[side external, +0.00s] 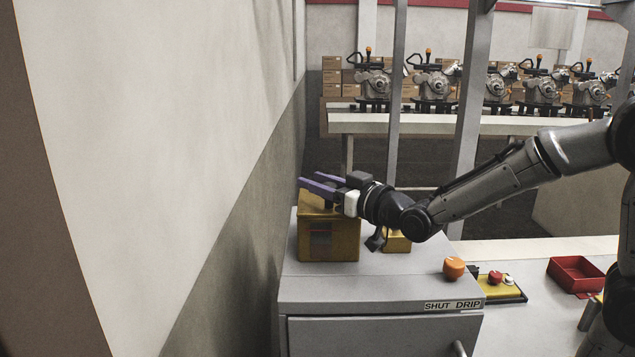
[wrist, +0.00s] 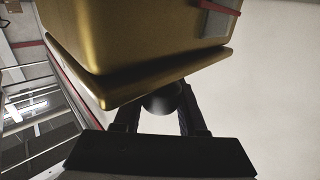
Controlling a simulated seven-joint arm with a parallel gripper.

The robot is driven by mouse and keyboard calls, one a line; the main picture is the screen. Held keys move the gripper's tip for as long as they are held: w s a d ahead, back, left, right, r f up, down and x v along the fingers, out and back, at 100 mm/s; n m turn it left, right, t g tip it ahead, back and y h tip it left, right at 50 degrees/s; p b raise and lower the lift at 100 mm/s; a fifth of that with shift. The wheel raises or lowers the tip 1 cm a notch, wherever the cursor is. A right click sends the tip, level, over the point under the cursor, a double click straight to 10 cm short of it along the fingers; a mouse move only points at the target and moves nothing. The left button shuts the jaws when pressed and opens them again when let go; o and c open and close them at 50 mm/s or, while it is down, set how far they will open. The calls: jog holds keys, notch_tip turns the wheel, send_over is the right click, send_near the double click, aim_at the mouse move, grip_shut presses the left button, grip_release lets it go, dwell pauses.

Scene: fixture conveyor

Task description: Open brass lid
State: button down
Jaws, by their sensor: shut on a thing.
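A brass box (side external: 328,240) stands on the grey cabinet top at the left, beside the pale wall. In the wrist view the brass box (wrist: 140,30) fills the top of the picture, with its brass lid (wrist: 165,77) along the near side. The wrist view does not show clearly whether there is a gap under the lid. A dark round knob (wrist: 163,97) stands on the lid. My gripper (side external: 321,186), with purple fingers, is over the top of the box. Its fingers are shut on the knob, one on each side in the wrist view. The side view hides the knob.
A smaller brass thing (side external: 397,241) sits right of the box, partly behind my wrist. The grey cabinet (side external: 385,292) has a "SHUT DRIP" label. Upright posts stand behind.

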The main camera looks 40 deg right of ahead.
dwell(0.3)
jog(key=shift+w+d+r+m+g, duration=0.25)
jog(key=shift+d+r+m+g, duration=0.05)
jog(key=shift+r+m+g, duration=0.25)
jog(key=shift+w+d+r+m+g, duration=0.3)
jog(key=shift+r+m+g, duration=0.15)
jog(key=shift+g, duration=0.1)
jog(key=shift+w+d+r, duration=0.4)
jog(key=shift+d+r, duration=0.05)
jog(key=shift+w+d, duration=0.15)
jog(key=shift+d, duration=0.05)
jog(key=shift+f, duration=0.1)
jog(key=c, duration=0.7)
grip_release()
jog(key=shift+d, duration=0.1)
jog(key=shift+o, duration=1.2)
